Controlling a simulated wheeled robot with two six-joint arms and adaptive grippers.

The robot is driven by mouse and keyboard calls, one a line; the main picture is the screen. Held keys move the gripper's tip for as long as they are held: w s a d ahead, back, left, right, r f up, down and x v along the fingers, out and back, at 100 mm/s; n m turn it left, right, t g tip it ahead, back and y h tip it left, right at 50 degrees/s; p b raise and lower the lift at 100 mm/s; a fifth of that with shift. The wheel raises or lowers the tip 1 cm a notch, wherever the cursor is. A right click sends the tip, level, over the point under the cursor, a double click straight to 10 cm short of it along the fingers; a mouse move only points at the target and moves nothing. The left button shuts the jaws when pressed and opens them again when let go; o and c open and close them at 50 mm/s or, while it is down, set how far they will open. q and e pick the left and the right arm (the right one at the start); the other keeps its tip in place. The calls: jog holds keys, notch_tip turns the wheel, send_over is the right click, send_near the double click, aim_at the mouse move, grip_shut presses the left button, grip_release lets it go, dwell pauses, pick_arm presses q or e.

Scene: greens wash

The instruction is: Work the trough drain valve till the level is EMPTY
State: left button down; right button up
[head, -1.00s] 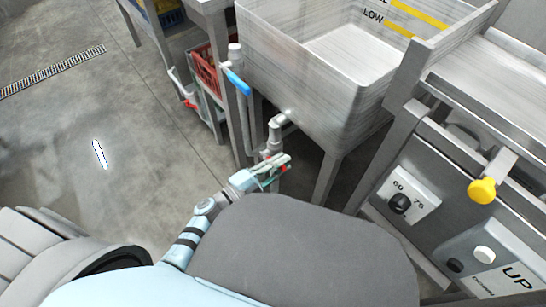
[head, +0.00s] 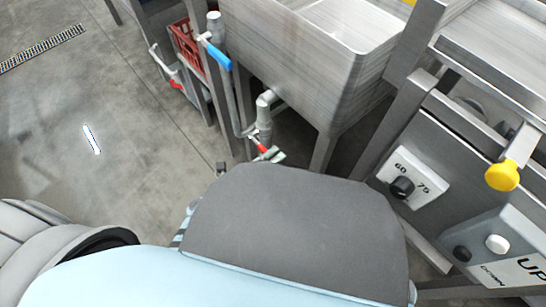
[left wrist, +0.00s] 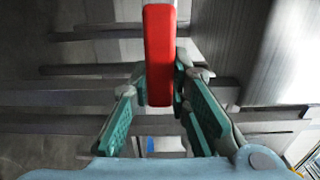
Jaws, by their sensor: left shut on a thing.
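The grey metal trough (head: 300,60) stands at the top middle of the head view, and only part of its pale inside shows. Its level marks are out of view, apart from a scrap of yellow at the top edge. A grey drain pipe (head: 264,115) comes out of its side and bends down. The red drain valve handle (head: 262,146) is below the pipe. My left gripper (head: 270,154) is there, mostly hidden behind my body. In the left wrist view the red handle (left wrist: 158,50) stands between the green-padded fingers (left wrist: 160,92), which are shut on it. My right gripper is not in view.
A blue-handled valve (head: 214,52) is on the pipe left of the trough. A red crate (head: 186,44) sits on a rack behind it. At right are a dial (head: 402,187), a yellow knob (head: 502,176) and an UP/DOWN panel (head: 490,250).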

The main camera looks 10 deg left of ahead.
pick_arm(q)
jog(key=c, duration=1.5)
grip_release()
jog(key=v, duration=1.2)
